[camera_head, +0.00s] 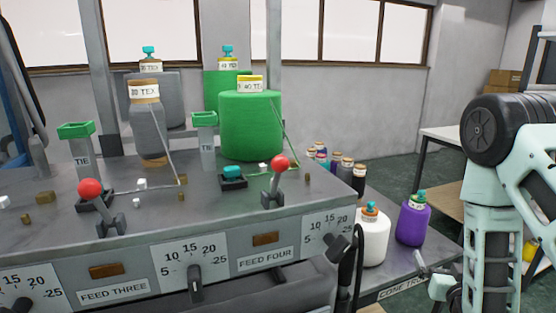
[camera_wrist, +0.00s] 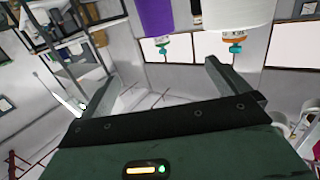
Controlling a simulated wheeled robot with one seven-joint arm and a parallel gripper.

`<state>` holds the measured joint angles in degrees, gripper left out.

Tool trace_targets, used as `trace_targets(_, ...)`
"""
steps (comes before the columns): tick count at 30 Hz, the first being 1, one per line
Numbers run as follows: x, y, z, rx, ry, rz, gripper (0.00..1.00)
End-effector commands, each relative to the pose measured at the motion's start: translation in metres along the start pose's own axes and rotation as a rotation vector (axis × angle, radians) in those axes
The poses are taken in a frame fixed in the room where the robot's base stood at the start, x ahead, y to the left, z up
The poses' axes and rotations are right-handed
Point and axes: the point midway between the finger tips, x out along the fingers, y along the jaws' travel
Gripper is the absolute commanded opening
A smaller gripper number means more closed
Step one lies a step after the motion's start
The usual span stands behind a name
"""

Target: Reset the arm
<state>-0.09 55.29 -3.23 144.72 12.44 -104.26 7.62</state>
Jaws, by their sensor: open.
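My gripper (camera_wrist: 160,74) shows in the wrist view with its two fingers wide apart. Nothing is held between them. That view is turned over, so the purple cone (camera_wrist: 156,16) and the white cone (camera_wrist: 238,14) hang from its top edge, beyond the fingers and apart from them. My arm stands at the right of the head view, bent, to the right of the machine bench. I cannot make out the fingers in the head view.
The machine bench (camera_head: 60,240) fills the left, with red-knobbed levers (camera_head: 281,162), a green cone (camera_head: 250,125) and a grey cone (camera_head: 146,130). A white cone (camera_head: 372,240) and purple cone (camera_head: 412,225) stand on the lower shelf at its right. A table (camera_head: 440,136) stands behind.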

Motion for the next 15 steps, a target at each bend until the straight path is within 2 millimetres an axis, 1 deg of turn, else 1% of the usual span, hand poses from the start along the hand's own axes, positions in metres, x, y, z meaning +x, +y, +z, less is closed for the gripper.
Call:
trace_targets(8, 0.008, -0.006, -0.002, 0.017, -0.130, -0.004, 1.00)
trace_targets(15, 0.007, -0.018, -0.007, 0.030, -0.334, -0.028, 1.00)
